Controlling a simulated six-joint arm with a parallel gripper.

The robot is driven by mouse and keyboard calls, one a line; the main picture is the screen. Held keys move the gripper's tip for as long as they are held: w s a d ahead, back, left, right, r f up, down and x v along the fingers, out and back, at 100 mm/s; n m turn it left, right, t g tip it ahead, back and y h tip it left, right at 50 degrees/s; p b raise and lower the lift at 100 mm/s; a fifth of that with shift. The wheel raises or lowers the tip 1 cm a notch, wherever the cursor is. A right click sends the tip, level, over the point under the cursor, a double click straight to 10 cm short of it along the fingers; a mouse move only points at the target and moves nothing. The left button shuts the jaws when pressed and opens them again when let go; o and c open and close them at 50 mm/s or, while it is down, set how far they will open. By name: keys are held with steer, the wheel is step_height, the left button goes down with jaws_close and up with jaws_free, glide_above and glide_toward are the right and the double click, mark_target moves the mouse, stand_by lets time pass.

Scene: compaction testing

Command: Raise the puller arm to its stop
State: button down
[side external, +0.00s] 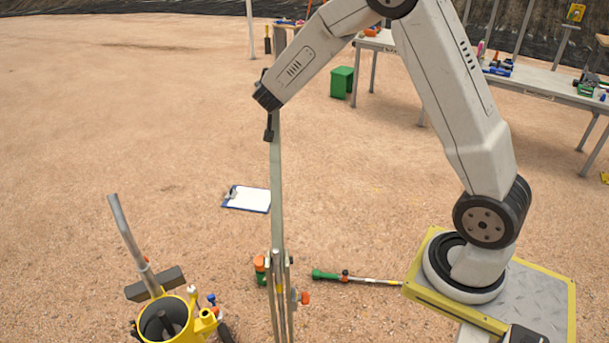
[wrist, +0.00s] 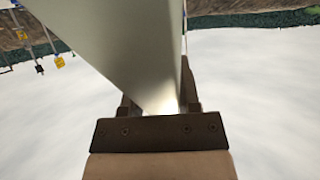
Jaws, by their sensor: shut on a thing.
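The puller arm (side external: 277,190) is a long, pale grey-green bar. In the side external view it stands nearly upright above the puller's pivot frame (side external: 281,290). My gripper (side external: 269,128) is at the upper part of the bar, with dark fingers shut on it. In the wrist view the puller arm (wrist: 110,40) runs large across the picture and down between the fingers of my gripper (wrist: 160,105). The bar's top end is partly hidden behind my arm. I cannot tell whether the bar touches a stop.
A yellow cylinder (side external: 150,335) with a slanted grey handle stands at lower left. A clipboard (side external: 247,199) and a green-headed tool (side external: 345,277) lie on the dirt. A green bin (side external: 342,82) and tables (side external: 540,78) stand behind.

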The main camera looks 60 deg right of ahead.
steer(key=shift+s+a+r+t+h, duration=0.15)
steer(key=shift+s+a+r, duration=0.05)
steer(key=shift+a+r, duration=0.2)
steer(key=shift+s+a+r+t+h, duration=0.2)
steer(key=shift+a+r, duration=0.1)
steer(key=shift+r, duration=0.15)
steer(key=c, duration=0.5)
jaws_free()
steer(key=shift+s+r, duration=0.1)
steer(key=shift+o, duration=0.9)
steer(key=v, duration=0.7)
steer(key=shift+s+a, duration=0.2)
steer(key=shift+a, duration=0.15)
